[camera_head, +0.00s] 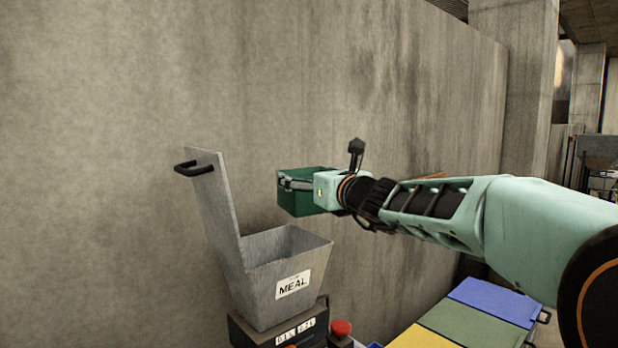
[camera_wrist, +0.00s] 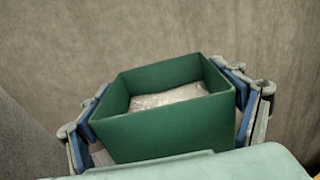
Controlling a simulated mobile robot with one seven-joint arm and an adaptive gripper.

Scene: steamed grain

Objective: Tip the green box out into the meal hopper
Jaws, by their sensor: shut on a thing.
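The green box (camera_head: 303,200) is held in the air by my gripper (camera_head: 298,184), to the upper right of the meal hopper. In the wrist view the green box (camera_wrist: 165,132) is open at the top, with pale contents (camera_wrist: 170,97) inside. The blue-padded fingers of my gripper (camera_wrist: 168,108) are shut on its two sides. The box looks about upright. The grey meal hopper (camera_head: 262,297) stands lower left with its lid (camera_head: 214,200) raised and a MEAL label on its front. The hopper's inner bottom is hidden.
A concrete wall (camera_head: 120,120) runs behind the hopper. Below the hopper is a dark base with a display (camera_head: 295,332) and a red button (camera_head: 341,327). Blue (camera_head: 495,300), green (camera_head: 470,325) and yellow (camera_head: 420,338) panels lie at the lower right, below my arm.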

